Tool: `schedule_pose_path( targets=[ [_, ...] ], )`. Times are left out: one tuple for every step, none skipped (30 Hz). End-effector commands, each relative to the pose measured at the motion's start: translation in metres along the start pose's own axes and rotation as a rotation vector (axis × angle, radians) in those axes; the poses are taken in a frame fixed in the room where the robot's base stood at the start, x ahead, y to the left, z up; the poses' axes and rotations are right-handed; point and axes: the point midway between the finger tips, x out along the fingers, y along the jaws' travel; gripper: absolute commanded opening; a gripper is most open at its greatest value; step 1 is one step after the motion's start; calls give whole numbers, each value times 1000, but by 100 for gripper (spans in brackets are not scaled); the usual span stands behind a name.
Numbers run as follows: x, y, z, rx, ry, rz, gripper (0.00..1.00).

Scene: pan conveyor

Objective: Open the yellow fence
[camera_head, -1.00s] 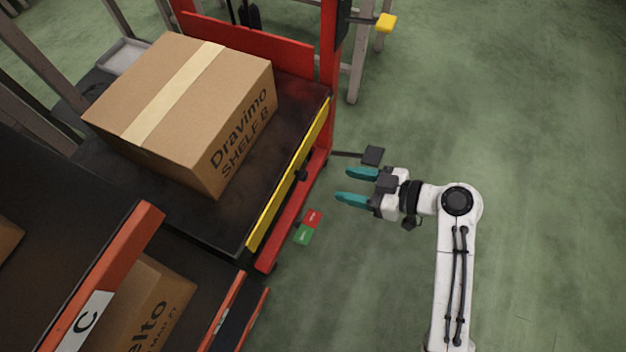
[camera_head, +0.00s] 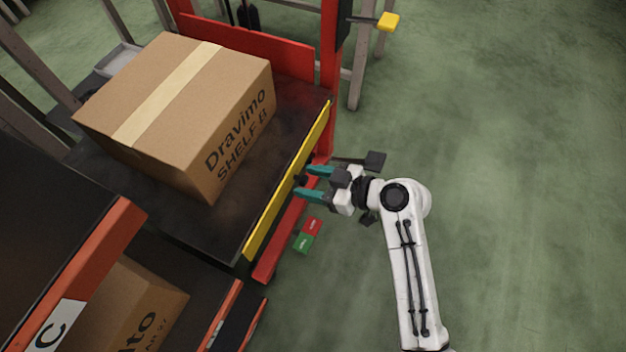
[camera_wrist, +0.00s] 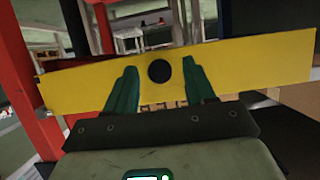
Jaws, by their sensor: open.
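The yellow fence (camera_head: 288,184) is a long flat bar standing along the edge of the dark platform in the head view. In the wrist view the yellow fence (camera_wrist: 235,65) spans the picture, with a round dark knob (camera_wrist: 159,71) at its middle. My gripper (camera_head: 308,182) is open, its teal fingers pointing at the fence close to the knob. In the wrist view its fingers (camera_wrist: 160,88) lie on either side of the knob, slightly below it. I cannot tell whether they touch the fence.
A cardboard box (camera_head: 180,110) marked "Dravimo SHELF B" sits on the dark platform (camera_head: 190,222). Red and green buttons (camera_head: 308,235) are below my gripper. A red post (camera_head: 328,75) rises beyond. A lever with a dark end (camera_head: 375,161) is beside my wrist. The floor at right is clear.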

Motion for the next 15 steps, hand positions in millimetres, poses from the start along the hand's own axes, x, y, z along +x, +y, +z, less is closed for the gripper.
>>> schedule_pose_path(
  targets=[
    [0, 0, 0, 0, 0, 0, 52],
    [0, 0, 0, 0, 0, 0, 49],
    [0, 0, 0, 0, 0, 0, 46],
    [0, 0, 0, 0, 0, 0, 43],
    [0, 0, 0, 0, 0, 0, 40],
    [0, 0, 0, 0, 0, 0, 36],
    [0, 0, 0, 0, 0, 0, 33],
    [0, 0, 0, 0, 0, 0, 30],
    [0, 0, 0, 0, 0, 0, 26],
    [0, 0, 0, 0, 0, 0, 24],
    [0, 0, 0, 0, 0, 0, 21],
    [0, 0, 0, 0, 0, 0, 17],
    [0, 0, 0, 0, 0, 0, 14],
    [0, 0, 0, 0, 0, 0, 11],
    [0, 0, 0, 0, 0, 0, 7]
  ],
)
